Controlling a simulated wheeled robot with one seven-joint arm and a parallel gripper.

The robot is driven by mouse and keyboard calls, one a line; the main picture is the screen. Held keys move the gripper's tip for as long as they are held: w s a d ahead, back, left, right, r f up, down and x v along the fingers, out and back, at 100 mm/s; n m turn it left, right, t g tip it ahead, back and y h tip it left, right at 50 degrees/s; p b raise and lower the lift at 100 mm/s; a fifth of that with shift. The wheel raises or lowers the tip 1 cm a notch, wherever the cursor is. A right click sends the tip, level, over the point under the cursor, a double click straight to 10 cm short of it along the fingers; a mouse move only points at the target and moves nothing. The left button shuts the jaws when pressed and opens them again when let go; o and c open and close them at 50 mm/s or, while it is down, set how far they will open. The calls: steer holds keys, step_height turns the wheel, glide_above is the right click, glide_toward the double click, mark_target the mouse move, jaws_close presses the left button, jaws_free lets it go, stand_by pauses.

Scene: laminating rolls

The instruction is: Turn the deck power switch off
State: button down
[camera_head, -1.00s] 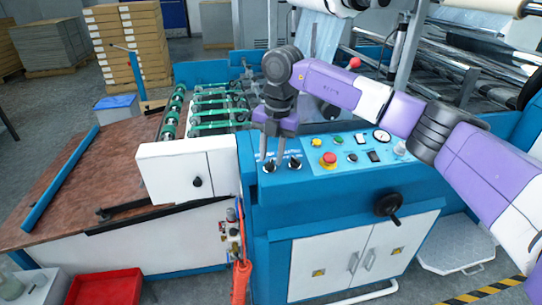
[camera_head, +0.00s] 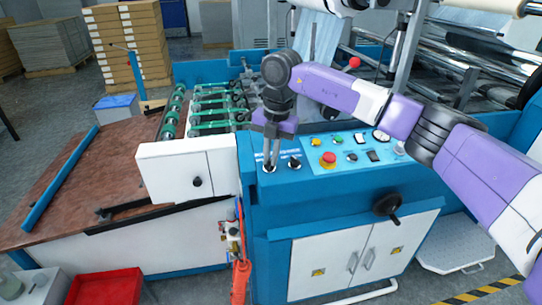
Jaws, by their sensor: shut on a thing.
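The blue machine's control deck (camera_head: 345,182) fills the middle. Two small black rotary switches stand at its left end: the left switch (camera_head: 269,168) and the right switch (camera_head: 294,163). I cannot read their labels, so I cannot tell which one is the deck power switch. My gripper (camera_head: 270,162) points down from above, its fingers shut on the left switch and partly hiding it. The right switch is free, just beside the fingers. The left switch's setting is too small to tell.
A red mushroom button (camera_head: 329,159) and several small buttons sit right of the switches. A black handwheel (camera_head: 387,205) juts from the deck's front. A white box-like cover (camera_head: 188,170) stands left. My arm spans above the deck's right side.

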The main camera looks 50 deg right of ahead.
steer(key=shift+a+f, duration=0.1)
steer(key=shift+f, duration=0.1)
steer(key=n, duration=0.3)
steer(key=n+h, duration=0.1)
steer(key=n, duration=0.2)
steer(key=shift+w+a+g, duration=0.15)
steer(key=shift+g, duration=0.25)
steer(key=n, duration=0.5)
steer(key=shift+a+f+h, duration=0.1)
steer(key=shift+a+h, duration=0.1)
steer(key=shift+h, duration=0.2)
steer(key=shift+n, duration=0.3)
steer(key=c, duration=1.5)
jaws_free()
steer(key=shift+f, duration=0.1)
steer(key=shift+w+r, duration=0.1)
steer(key=shift+r, duration=0.1)
